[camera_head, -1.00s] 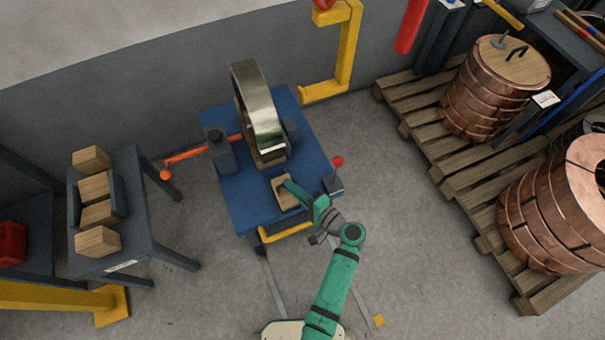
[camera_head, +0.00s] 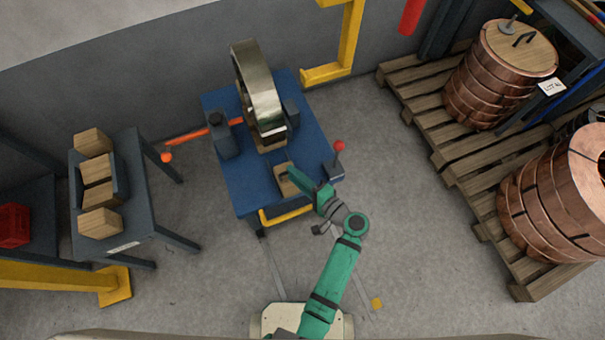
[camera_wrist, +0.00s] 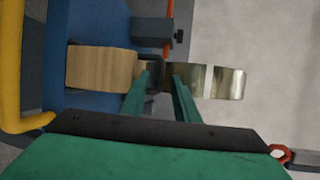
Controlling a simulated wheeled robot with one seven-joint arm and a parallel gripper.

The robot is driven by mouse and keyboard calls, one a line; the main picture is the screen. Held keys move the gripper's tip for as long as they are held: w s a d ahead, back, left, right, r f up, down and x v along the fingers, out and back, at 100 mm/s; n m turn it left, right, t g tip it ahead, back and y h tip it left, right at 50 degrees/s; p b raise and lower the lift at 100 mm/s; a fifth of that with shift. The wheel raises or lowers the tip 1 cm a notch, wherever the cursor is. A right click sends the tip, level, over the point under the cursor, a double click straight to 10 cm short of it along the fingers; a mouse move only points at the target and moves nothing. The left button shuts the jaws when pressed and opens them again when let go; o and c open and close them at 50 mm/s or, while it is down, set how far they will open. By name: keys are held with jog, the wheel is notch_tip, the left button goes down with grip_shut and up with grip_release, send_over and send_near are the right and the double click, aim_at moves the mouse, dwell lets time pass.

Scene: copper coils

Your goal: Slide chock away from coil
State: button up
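The metal coil (camera_head: 262,95) stands upright on the blue stand (camera_head: 232,180). It shows in part in the wrist view (camera_wrist: 225,82). A wooden chock (camera_head: 284,182) lies on the stand's near part, apart from the coil. It is the tan block in the wrist view (camera_wrist: 100,67). Another wooden piece (camera_head: 272,147) sits at the coil's base. My gripper (camera_head: 293,173) is low over the stand, at the chock's coil-side end. In the wrist view my gripper's two green fingers (camera_wrist: 161,76) are apart, with the chock left of both. Whether a finger touches it is unclear.
A yellow bar (camera_head: 287,213) runs along the front. A side table (camera_head: 105,250) with wooden blocks is at left. Copper coils (camera_head: 550,200) on pallets are at right.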

jog(key=v, duration=1)
jog(key=shift+s, duration=0.3)
jog(key=shift+r, duration=0.1)
jog(key=s+a+f+g+h, duration=0.1)
jog(key=s+a+f+h, duration=0.1)
jog(key=s+f+h, duration=0.45)
jog(key=s+d+f+n+h, duration=0.1)
jog(key=s+f+n+h, duration=0.15)
jog(key=s, duration=0.45)
jog(key=s+a+r+n+t+h, duration=0.1)
jog(key=s+r+n+t, duration=0.1)
jog(key=r, duration=0.9)
jog(key=s+a+r+n+t+h, duration=0.1)
jog(key=s+r+n, duration=0.4)
jog(key=r, duration=0.7)
jog(key=shift+s+a+t+h, duration=0.45)
jog(key=shift+a+t, duration=0.2)
jog(key=shift+t, duration=0.45)
jog(key=shift+n, duration=0.25)
